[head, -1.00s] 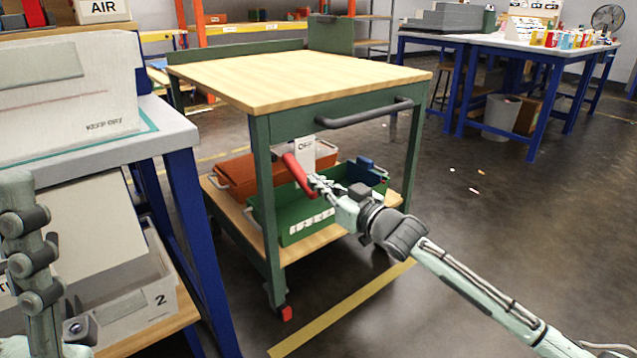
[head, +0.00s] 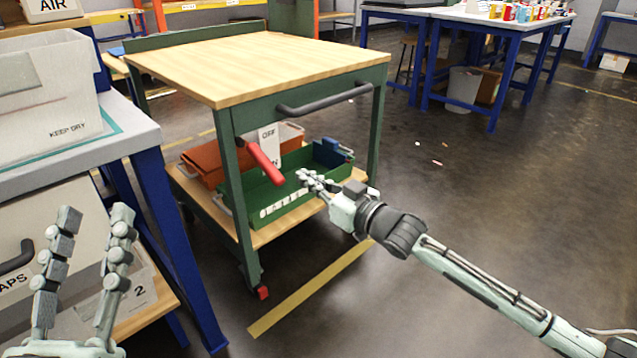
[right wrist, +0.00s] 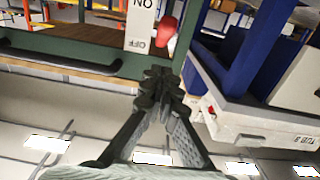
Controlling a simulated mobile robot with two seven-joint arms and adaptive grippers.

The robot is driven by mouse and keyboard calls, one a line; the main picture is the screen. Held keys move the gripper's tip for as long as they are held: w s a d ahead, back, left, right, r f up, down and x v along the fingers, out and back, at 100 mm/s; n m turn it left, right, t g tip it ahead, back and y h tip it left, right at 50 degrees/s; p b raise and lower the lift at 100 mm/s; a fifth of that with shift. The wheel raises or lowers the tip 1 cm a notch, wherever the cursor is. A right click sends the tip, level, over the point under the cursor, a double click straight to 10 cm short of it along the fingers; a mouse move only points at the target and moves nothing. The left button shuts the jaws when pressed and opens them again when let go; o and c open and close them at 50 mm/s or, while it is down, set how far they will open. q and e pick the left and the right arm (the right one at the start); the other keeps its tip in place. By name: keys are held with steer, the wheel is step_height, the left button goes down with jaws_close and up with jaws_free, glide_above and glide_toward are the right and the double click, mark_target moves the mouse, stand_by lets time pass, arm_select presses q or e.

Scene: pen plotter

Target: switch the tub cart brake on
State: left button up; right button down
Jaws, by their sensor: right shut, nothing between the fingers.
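The tub cart (head: 300,98) has a wooden top and green frame. Its red brake lever (head: 263,162) sticks out beside the near leg, slanting down and right. It crosses a white plate (head: 269,137) with OFF at its top and ON lower down, partly covered. In the right wrist view, turned upside down, the lever (right wrist: 166,33) is beside the plate (right wrist: 144,24). My right gripper (head: 308,181) is shut and empty, just right of the lever's end and seemingly apart from it. My left gripper (head: 88,222) is open and empty at lower left, far from the lever.
Orange (head: 203,160) and green (head: 262,205) tubs stand on the cart's lower shelf. A dark handle bar (head: 325,100) runs along the cart's front. A blue-legged bench (head: 165,215) stands close on the left.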

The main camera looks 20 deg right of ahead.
arm_select(q)
steer(key=shift+w+d+f+g, duration=0.1)
steer(key=shift+f+g, duration=0.2)
arm_select(e)
steer(key=shift+f+v, duration=0.25)
steer(key=shift+v, duration=1.2)
steer(key=shift+a, duration=0.1)
